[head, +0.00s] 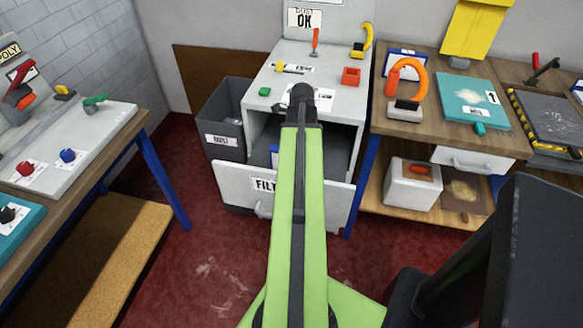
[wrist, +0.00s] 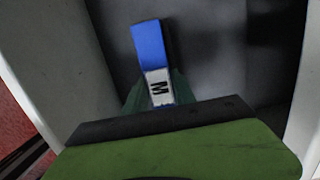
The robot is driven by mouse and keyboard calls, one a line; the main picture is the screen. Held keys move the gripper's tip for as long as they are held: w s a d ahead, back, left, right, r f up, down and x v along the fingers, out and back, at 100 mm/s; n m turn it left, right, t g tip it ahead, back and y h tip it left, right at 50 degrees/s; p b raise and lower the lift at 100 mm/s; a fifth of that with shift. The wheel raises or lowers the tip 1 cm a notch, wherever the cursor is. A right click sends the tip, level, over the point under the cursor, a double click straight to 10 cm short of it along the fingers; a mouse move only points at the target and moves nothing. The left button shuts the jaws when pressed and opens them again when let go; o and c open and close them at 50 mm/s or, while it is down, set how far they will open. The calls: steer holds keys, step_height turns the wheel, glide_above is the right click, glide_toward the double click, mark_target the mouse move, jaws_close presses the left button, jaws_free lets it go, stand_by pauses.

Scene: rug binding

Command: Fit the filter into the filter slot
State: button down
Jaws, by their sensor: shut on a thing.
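In the wrist view, a blue block with a white end marked M (wrist: 149,45), which I take for the filter, stands out from between the dark green fingers of my gripper (wrist: 159,95). My gripper is shut on its white end. A blue piece with a white label also shows in the head view (head: 274,155), beside my arm. The open bay of the white cabinet (head: 338,134) lies below its top, behind a lowered front panel (head: 237,185) lettered "FILT". My gripper is at this bay, hidden by my arm in the head view. I cannot make out the slot itself.
Pale walls (wrist: 52,50) flank the gripper in the wrist view. A grey bin (head: 222,118) stands left of the cabinet. A wooden bench (head: 447,135) stands right, with a white box (head: 412,190) on its lower shelf. Red floor is open at left.

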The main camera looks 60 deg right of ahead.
step_height(320, 180, down, 4)
steer(key=b, duration=0.4)
steer(key=shift+r, duration=0.25)
steer(key=shift+f, duration=0.2)
steer(key=c, duration=1)
jaws_free()
steer(key=shift+c, duration=0.2)
steer(key=r+p, duration=0.4)
steer(key=s+r+p, duration=0.1)
steer(key=r+p, duration=0.7)
steer(key=shift+s+d+r+p, duration=0.2)
steer(key=shift+r+p, duration=0.1)
steer(key=shift+f, duration=0.15)
